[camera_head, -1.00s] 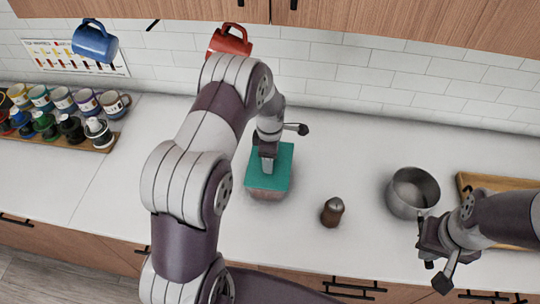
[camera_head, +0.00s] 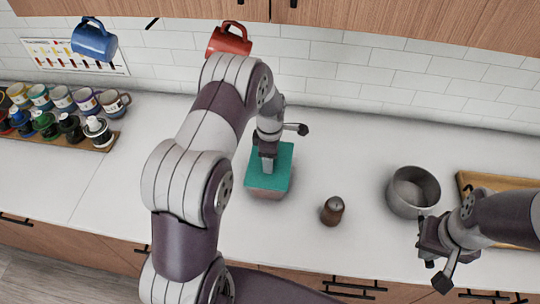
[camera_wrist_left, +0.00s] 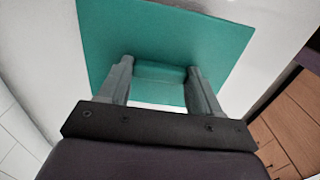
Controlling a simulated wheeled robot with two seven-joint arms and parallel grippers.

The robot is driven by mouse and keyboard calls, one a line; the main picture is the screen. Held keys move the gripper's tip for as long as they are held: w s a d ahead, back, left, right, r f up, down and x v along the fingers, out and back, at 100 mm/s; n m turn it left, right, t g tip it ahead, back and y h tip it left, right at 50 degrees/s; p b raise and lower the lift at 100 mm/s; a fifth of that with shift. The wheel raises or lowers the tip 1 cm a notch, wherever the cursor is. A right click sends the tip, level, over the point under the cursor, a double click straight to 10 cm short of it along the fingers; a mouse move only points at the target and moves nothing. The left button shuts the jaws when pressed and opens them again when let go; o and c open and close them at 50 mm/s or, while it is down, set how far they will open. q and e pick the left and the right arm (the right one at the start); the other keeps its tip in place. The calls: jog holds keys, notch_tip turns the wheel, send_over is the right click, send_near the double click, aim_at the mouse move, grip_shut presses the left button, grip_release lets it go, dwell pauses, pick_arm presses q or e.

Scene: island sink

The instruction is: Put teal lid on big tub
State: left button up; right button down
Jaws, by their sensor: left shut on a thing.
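The teal lid (camera_head: 283,165) is square and flat and sits over the top of the big tub (camera_head: 268,194), whose pinkish-brown side shows below it on the counter. My left gripper (camera_head: 267,165) reaches down onto the lid from above. In the left wrist view the lid (camera_wrist_left: 225,50) fills the upper middle, and my left gripper's fingers (camera_wrist_left: 158,80) are shut on its raised teal handle. I cannot tell whether the lid is fully seated. My right gripper (camera_head: 435,268) hangs empty-looking at the lower right, near the counter's front edge; its jaw gap is unclear.
A brown shaker (camera_head: 332,211) stands right of the tub. A metal pot (camera_head: 413,192) and a wooden board (camera_head: 470,180) are farther right. Several mugs and bottles stand on a wooden tray (camera_head: 100,141) at left. Red (camera_head: 229,40) and blue (camera_head: 94,40) mugs hang above.

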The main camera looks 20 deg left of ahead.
pick_arm(q)
jog(key=shift+f, duration=0.1)
dwell(0.3)
jog(key=o, duration=1.1)
jog(key=shift+r, duration=0.2)
notch_tip(320, 180, up, 12)
jog(key=b, duration=0.3)
jog(key=shift+r+b, duration=0.15)
jog(key=shift+b, duration=0.2)
